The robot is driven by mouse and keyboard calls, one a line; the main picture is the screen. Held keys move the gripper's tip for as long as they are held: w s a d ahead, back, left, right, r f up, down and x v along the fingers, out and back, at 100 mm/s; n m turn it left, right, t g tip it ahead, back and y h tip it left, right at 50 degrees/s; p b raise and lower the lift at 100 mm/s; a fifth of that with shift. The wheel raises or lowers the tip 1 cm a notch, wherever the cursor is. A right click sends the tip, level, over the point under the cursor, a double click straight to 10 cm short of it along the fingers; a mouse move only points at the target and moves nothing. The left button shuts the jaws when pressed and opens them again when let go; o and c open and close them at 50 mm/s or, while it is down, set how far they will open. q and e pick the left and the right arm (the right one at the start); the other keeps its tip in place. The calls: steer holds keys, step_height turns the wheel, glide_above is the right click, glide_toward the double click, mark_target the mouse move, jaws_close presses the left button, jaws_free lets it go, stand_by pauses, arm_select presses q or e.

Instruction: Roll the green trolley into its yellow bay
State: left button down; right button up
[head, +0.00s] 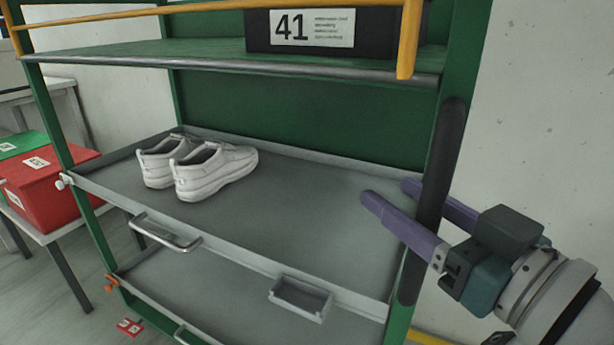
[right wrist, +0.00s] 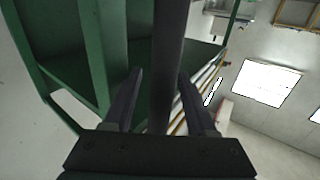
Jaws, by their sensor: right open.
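The green trolley (head: 459,60) is a tall green frame with a top shelf and grey trays, filling most of the head view. Its black upright handle (head: 436,180) is on the right side. My right gripper (head: 384,190) is open, with one finger on each side of the handle. In the right wrist view, the handle (right wrist: 168,40) runs between the two open fingers (right wrist: 157,75), with gaps beside it. A yellow strip (head: 428,339) shows low at the right; I cannot tell whether it marks the bay. My left gripper is out of view.
White shoes (head: 215,172) stand on the middle tray, and a black box marked 41 (head: 335,28) is on the top shelf. A red box (head: 45,185) is on a table at left. A white wall (head: 550,110) stands behind at right.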

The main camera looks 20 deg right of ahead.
jaws_close()
stand_by(0.4)
stand_by(1.0)
